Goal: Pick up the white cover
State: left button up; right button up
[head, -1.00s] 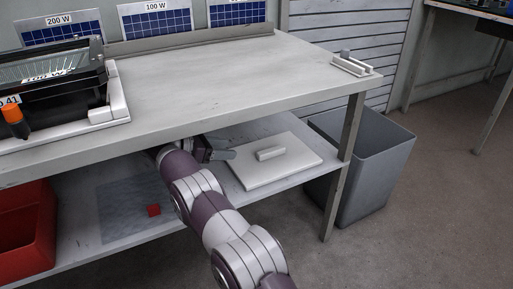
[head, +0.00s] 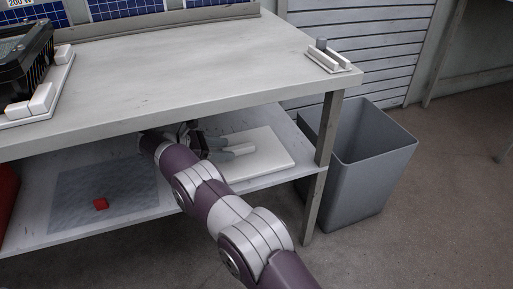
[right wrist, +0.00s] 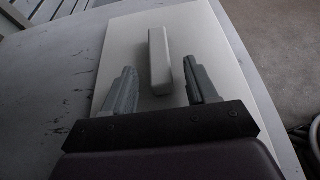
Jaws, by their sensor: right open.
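The white cover (head: 271,160) is a flat plate lying on the lower shelf of the workbench, near its right end. A raised bar handle stands on it; the right wrist view shows this handle (right wrist: 159,62) clearly. My right gripper (head: 238,151) is over the cover, reaching under the tabletop. In the right wrist view my right gripper (right wrist: 162,80) is open, with one finger on each side of the handle's near end. The fingers look apart from the handle. The left gripper is not in view.
The tabletop (head: 190,75) hangs above the shelf, with a table leg (head: 322,165) at the right. A grey bin (head: 375,170) stands beyond that leg. A black housing (head: 25,65) sits upper left.

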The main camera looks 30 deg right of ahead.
jog(key=shift+d, duration=0.1)
grip_shut()
dwell(0.3)
